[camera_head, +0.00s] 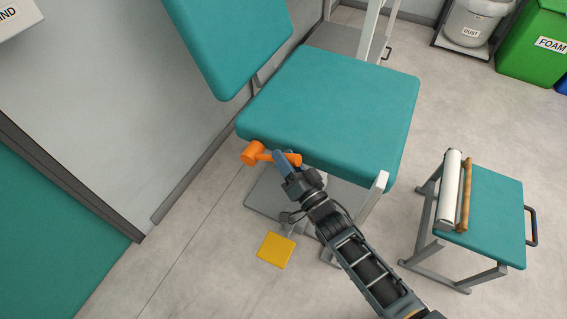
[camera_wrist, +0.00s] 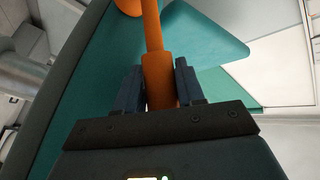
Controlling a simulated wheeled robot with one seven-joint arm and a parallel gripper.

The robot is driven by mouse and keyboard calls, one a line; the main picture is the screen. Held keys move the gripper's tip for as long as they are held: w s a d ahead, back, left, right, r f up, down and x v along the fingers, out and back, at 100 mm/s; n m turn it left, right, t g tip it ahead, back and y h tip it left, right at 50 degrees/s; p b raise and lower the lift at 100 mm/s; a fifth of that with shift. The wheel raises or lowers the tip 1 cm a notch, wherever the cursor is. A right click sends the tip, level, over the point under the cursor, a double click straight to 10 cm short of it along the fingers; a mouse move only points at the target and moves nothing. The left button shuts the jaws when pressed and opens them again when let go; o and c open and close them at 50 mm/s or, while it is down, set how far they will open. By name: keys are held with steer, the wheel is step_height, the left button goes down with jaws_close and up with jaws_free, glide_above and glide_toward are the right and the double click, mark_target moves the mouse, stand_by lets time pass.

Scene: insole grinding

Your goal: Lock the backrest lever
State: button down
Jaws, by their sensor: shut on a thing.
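The backrest lever (camera_head: 254,153) is orange with a thick knob and shows at the near left corner of the teal chair seat (camera_head: 335,105). My gripper (camera_head: 284,158) is at the lever and shut on its bar, just beside the seat's edge. In the wrist view, the lever (camera_wrist: 157,75) runs upward between the two blue fingers of my gripper (camera_wrist: 160,85). The teal backrest (camera_head: 228,40) stands tilted at the upper left of the seat. The lever's pivot is hidden, so I cannot tell its lock state.
A yellow pedal (camera_head: 276,250) lies on the floor below my arm. A teal stool (camera_head: 490,215) with a white roll (camera_head: 447,190) stands at the right. A wall (camera_head: 110,90) is at the left. A dust bin (camera_head: 470,25) and green foam bin (camera_head: 535,50) stand at the back.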

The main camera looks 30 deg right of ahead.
steer(key=f+m+t+b, duration=0.1)
steer(key=f+b, duration=0.1)
steer(key=b, duration=0.2)
steer(key=f+m+t+h+b, duration=0.1)
steer(key=b, duration=0.4)
steer(key=s+d+f+m+t+b, duration=0.1)
steer(key=f+m+t+b, duration=0.1)
steer(key=b, duration=0.3)
steer(key=shift+f+h, duration=0.35)
steer(key=shift+h, duration=0.05)
steer(key=shift+b, duration=0.35)
steer(key=c, duration=1.1)
jaws_free()
steer(key=shift+a, duration=0.1)
steer(key=shift+o, duration=0.2)
steer(key=shift+s, duration=0.1)
steer(key=v, duration=0.7)
steer(key=shift+s+f+p, duration=0.2)
steer(key=shift+f+p, duration=0.15)
steer(key=shift+p, duration=0.05)
